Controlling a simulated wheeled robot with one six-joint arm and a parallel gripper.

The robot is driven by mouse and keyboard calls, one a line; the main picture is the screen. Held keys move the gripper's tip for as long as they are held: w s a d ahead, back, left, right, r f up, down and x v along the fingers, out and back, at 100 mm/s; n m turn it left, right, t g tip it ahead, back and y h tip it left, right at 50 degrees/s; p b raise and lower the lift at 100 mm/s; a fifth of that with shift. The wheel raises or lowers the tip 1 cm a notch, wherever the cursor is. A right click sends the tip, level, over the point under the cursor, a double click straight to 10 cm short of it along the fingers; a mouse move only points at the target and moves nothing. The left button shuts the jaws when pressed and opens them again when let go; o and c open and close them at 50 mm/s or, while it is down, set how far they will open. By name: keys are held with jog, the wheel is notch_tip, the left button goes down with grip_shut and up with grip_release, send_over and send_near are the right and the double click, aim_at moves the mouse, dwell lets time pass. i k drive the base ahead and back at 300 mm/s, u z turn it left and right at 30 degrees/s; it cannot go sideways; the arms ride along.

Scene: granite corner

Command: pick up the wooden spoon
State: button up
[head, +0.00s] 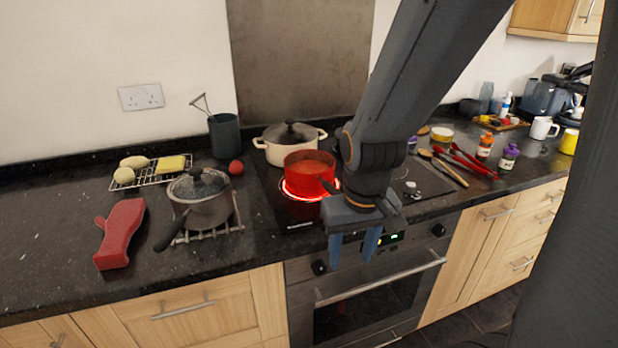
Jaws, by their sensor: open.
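Wooden utensils lie on the dark granite counter just right of the hob. One looks like the wooden spoon (450,170), with its long handle slanting down to the right. A second wooden handle lies close along it, so I cannot fully tell the two apart. My gripper (353,250) points down in front of the oven's top edge, left of and nearer than the spoon. Its two blue fingers are apart with nothing between them. My arm covers part of the hob.
A red pot (308,172) sits on a glowing red ring, close behind my gripper. A cream lidded pot (288,142) stands behind it. Red utensils (466,160) lie right of the spoon, with bottles (508,158) beyond. A lidded saucepan (203,205) stands left on a rack.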

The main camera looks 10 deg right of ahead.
aim_at(426, 153)
jog(key=k, duration=0.4)
jog(key=z, duration=2.1)
jog(key=i, duration=1.45)
jog(key=u, duration=0.65)
